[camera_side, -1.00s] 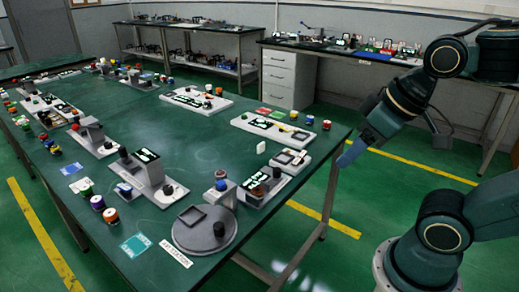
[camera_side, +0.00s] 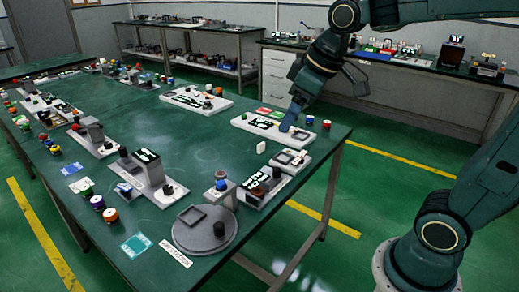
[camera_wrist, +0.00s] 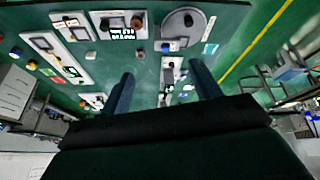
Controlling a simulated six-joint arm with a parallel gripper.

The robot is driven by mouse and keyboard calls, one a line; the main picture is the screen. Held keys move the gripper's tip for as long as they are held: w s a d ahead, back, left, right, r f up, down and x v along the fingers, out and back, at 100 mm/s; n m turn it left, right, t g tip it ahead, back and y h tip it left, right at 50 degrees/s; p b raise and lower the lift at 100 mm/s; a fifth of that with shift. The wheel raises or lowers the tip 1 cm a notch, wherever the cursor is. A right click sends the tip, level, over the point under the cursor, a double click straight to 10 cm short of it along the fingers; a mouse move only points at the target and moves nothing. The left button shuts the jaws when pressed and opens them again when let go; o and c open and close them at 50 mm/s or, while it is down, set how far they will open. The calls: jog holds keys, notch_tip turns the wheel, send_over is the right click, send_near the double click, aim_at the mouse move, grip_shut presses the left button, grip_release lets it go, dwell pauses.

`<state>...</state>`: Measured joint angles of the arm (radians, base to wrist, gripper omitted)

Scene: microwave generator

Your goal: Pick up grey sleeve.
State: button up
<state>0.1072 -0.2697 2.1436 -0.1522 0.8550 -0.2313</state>
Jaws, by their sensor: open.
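My gripper (camera_side: 289,121) is over the white board (camera_side: 262,129) near the right edge of the green table. Both dark blue fingers show in the wrist view (camera_wrist: 163,85), spread apart with nothing between them near the tips. I cannot make out a grey sleeve for certain. A small pale block (camera_side: 261,147) stands alone on the table in front of that board, to the left of and below the gripper in the side view. The fingers hide part of the board.
A grey round plate (camera_side: 206,229) lies at the near corner, with a small fixture (camera_side: 265,187) and a square-topped block (camera_side: 291,160) behind it. A red-topped cylinder (camera_side: 326,125) stands right of the gripper. Bare table lies left of the pale block.

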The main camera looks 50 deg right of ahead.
jog(key=w+d+f+n, duration=0.2)
jog(key=w, duration=0.7)
jog(key=n+g+y, duration=0.2)
jog(key=n+y, duration=0.1)
jog(key=n, duration=0.1)
send_over(220, 173)
jog(key=s+d, duration=0.4)
notch_tip(220, 173, down, 19)
jog(key=shift+w+f, duration=0.1)
jog(key=shift+a+f, duration=0.1)
jog(key=shift+x, duration=4.15)
jog(key=shift+w, duration=0.15)
jog(key=shift+x, duration=2.55)
